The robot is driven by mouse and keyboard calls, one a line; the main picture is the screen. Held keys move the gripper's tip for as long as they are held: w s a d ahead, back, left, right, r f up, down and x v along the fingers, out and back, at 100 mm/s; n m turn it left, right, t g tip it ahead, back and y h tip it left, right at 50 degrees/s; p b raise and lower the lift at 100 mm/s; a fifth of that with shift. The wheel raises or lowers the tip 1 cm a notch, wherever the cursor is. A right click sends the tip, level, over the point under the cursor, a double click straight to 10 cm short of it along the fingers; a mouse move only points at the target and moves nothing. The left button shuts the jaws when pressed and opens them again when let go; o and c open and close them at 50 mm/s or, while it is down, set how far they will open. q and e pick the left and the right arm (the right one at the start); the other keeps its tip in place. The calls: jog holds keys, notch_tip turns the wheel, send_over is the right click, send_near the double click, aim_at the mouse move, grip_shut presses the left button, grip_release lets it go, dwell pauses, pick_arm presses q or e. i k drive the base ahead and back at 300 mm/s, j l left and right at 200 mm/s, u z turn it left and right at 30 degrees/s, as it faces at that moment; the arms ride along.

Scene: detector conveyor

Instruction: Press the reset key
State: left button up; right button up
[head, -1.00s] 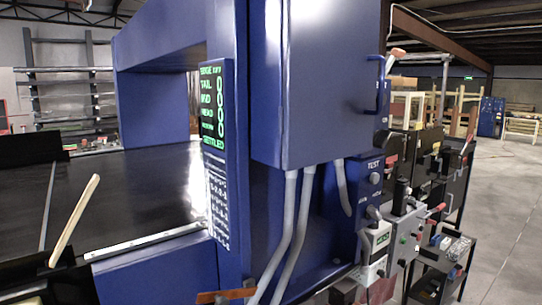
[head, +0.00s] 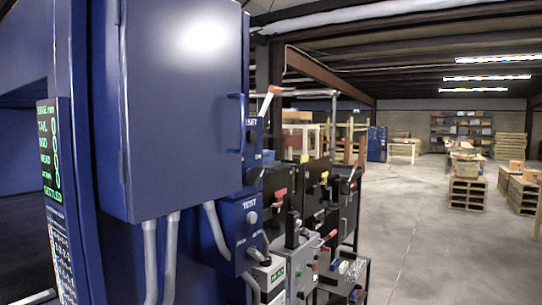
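A blue box with a partly hidden label ending in "SET" (head: 252,122) is mounted behind the right edge of the large blue cabinet. A small round grey key (head: 252,136) shows under that label. The cabinet and its handle hide part of the box. Below it is a blue box marked "TEST" (head: 243,233) with a round grey knob (head: 252,217). Neither of my grippers is in view.
The blue cabinet (head: 180,110) with a bar handle (head: 236,122) fills the left. A green-lit display (head: 49,155) is at its left. A lever with an orange grip (head: 272,92) rises beside the SET box. Control boxes (head: 300,250) crowd below.

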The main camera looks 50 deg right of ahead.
aim_at(251, 136)
jog(key=l+z, duration=0.4)
jog(key=l, duration=0.25)
jog(key=i+l+z, duration=0.1)
jog(key=l+z, duration=0.35)
jog(key=l, duration=0.2)
